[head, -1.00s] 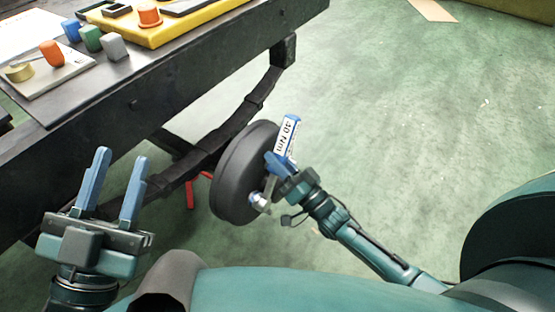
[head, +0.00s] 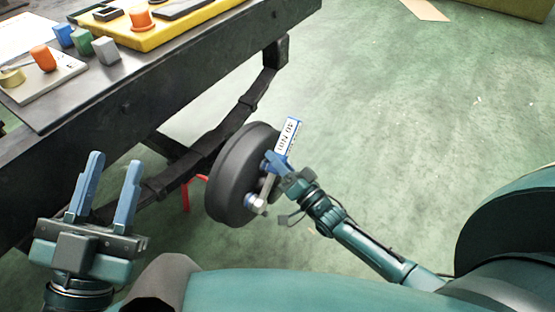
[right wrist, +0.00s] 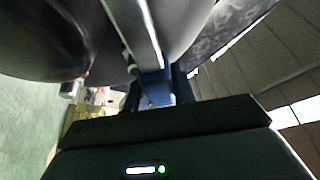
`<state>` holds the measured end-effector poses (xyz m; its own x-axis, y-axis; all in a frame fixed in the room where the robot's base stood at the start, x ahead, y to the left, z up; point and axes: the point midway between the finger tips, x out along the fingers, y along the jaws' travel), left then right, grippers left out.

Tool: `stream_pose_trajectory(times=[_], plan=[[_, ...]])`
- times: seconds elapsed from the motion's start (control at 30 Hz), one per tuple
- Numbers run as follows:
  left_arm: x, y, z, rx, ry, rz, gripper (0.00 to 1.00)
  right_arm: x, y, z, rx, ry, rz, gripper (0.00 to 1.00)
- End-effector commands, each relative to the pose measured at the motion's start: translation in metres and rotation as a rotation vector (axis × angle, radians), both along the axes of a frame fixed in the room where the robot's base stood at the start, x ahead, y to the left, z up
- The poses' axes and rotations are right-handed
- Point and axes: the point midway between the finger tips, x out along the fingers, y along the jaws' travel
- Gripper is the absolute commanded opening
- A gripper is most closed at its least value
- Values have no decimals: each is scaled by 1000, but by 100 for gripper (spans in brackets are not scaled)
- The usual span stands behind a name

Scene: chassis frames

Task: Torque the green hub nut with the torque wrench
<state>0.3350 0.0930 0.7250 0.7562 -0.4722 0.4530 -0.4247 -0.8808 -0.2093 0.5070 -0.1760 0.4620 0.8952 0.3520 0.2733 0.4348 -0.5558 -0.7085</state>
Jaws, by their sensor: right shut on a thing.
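The torque wrench (head: 288,137) carries a white label reading 40 Nm. My right gripper (head: 277,166) is shut on it, and its metal head (head: 255,203) lies at the face of the dark wheel hub (head: 234,177). In the right wrist view the wrench's metal shaft (right wrist: 133,25) runs up from between the jaws. I cannot tell whether the head sits on a nut; the green hub nut is not visible. My left gripper (head: 104,190) is open and empty, fingers up, left of the hub and in front of the chassis frame.
The black chassis frame (head: 150,110) crosses the upper left. On it are a yellow tray (head: 160,38), a light board with an orange plug (head: 43,58), and blue, green and grey blocks (head: 106,50). A red stand (head: 186,195) shows behind the hub.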

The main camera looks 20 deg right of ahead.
Motion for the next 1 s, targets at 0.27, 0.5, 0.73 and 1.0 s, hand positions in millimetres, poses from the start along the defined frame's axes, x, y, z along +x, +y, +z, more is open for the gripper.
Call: stream_pose_trajectory(times=[0.27,0.5,0.73,1.0], plan=[[0,0,1,-5,0,2,34,5,-6,-6,76,51,0,0],[0,0,1,-5,0,2,34,4,-5,-5,67,44,1,0],[0,0,4,-4,-1,2,34,0,1,3,1,-8,1,0],[0,0,6,0,0,0,34,-6,8,10,-74,-66,1,0]])
